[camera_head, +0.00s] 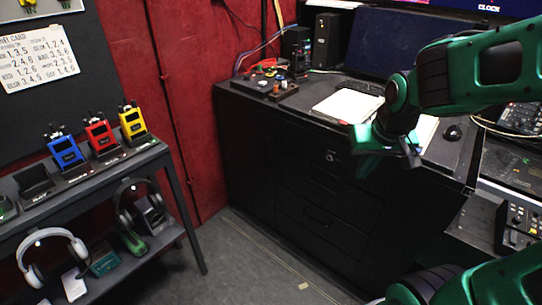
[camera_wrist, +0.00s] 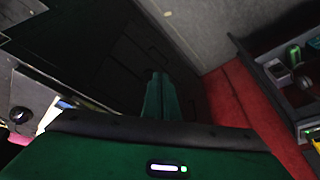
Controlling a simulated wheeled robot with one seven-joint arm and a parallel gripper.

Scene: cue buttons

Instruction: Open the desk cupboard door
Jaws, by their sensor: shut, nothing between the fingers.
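The black desk (camera_head: 290,107) stands against the red wall. Its front has a plain dark panel on the left, which looks like the cupboard door (camera_head: 248,155) and appears closed. Its edges and any handle are too dark to make out. My gripper (camera_head: 388,158) is in front of the desk's upper right part, apart from the door and to its right. The gripper is shut and empty. In the wrist view its green fingers (camera_wrist: 160,97) are together, pointing along the dark desk front (camera_wrist: 95,40).
Drawers (camera_head: 325,205) lie right of the door, with a round lock (camera_head: 333,156) above. A rack (camera_head: 100,165) with coloured radios and headphones stands at left. Papers (camera_head: 345,105) lie on the desk top.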

